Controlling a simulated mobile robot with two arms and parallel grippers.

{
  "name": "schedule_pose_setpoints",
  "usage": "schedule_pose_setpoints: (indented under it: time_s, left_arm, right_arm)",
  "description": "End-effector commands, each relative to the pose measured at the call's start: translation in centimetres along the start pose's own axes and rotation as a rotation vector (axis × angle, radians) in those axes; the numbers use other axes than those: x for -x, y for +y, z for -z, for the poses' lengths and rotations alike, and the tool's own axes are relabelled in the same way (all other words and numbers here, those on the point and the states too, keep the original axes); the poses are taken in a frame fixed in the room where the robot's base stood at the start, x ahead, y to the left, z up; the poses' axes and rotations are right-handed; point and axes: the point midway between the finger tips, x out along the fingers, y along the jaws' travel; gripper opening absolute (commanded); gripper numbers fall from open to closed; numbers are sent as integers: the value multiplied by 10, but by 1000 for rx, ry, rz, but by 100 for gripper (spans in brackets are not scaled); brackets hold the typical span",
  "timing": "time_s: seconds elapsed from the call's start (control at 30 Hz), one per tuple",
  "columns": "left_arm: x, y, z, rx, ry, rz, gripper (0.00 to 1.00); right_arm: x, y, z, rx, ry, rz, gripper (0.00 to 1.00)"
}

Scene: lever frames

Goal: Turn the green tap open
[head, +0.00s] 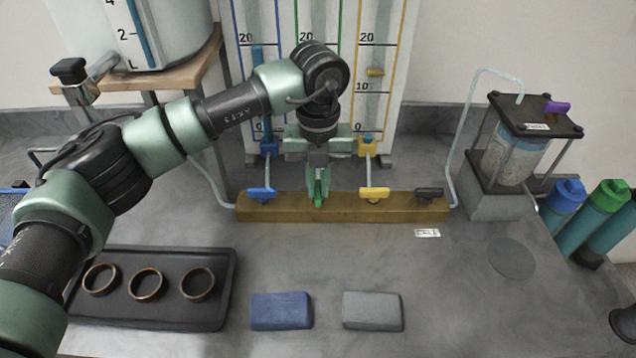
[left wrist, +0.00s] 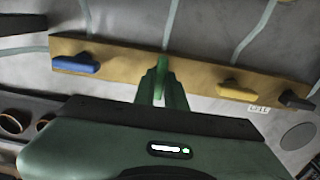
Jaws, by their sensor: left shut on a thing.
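The green tap (head: 318,202) sits on the brass-coloured bar (head: 290,209), between the blue tap (head: 262,194) and the yellow tap (head: 374,194). My left gripper (head: 318,178) comes down from above and is shut on the green tap's handle. In the left wrist view the green tap (left wrist: 161,66) shows between the fingertips, at the middle of the bar. The fingers hide much of the handle, so its exact angle is hard to tell. My right gripper is not in view.
A black tap (head: 429,193) is at the bar's right end. Behind stands a gauge board (head: 286,20). A pump-like unit (head: 513,150) stands right. A dark tray (head: 215,313) with rings, a blue pad (head: 281,310) and a grey pad (head: 372,310) lie in front.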

Motion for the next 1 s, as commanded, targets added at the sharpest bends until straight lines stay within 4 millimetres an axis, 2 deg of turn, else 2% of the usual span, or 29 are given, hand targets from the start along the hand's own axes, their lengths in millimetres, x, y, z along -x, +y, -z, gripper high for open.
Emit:
schedule_pose_setpoints:
  time_s: [0.1,0.13,0.2,0.57,1.0]
  left_arm:
    - [1,0,-1,3,-2,1,0]
    - [1,0,-1,3,-2,1,17]
    - [1,0,-1,3,-2,1,34]
    - [4,0,-1,1,-2,1,34]
    - [68,0,-1,2,-3,1,34]
  right_arm:
    - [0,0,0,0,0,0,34]
    - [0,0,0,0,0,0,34]
    - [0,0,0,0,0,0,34]
    - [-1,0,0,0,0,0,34]
    - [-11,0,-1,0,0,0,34]
